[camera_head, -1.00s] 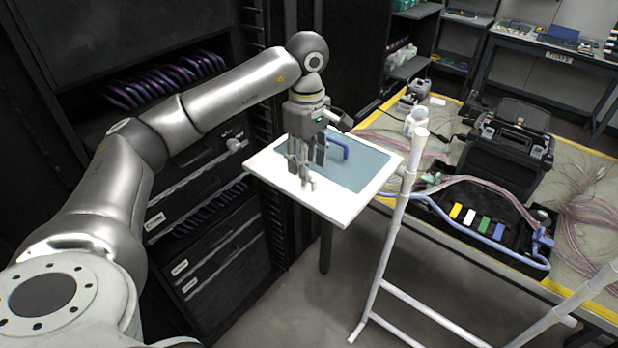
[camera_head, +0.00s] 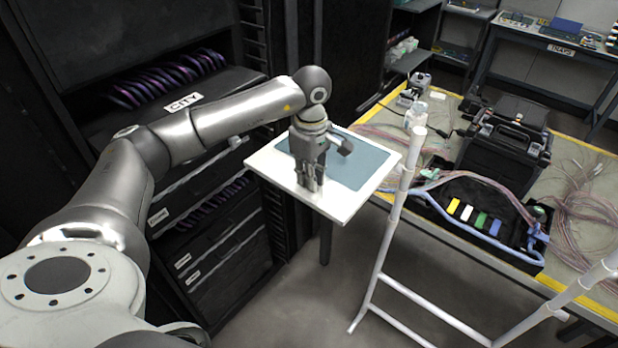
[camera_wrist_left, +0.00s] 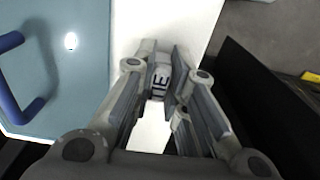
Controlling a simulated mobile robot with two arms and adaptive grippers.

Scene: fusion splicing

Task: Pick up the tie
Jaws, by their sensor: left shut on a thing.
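The tie (camera_wrist_left: 160,83) is a small pale piece with dark letters, of which "IE" shows in the left wrist view. It sits between the fingertips of my left gripper (camera_wrist_left: 158,75). My left gripper is shut on it, just over the white board, and the fingers cover most of it. In the head view the left gripper (camera_head: 311,184) points down at the front part of the board, and I cannot make out the tie there. I cannot tell whether the tie still touches the board. My right gripper is not in view.
The white board (camera_head: 343,214) carries a blue-grey mat (camera_head: 365,165). A blue handle (camera_wrist_left: 12,105) lies on the mat, left of the gripper in the wrist view. A dark rack stands on the left. White rails (camera_head: 389,240) and a cable-covered table (camera_head: 430,115) are on the right.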

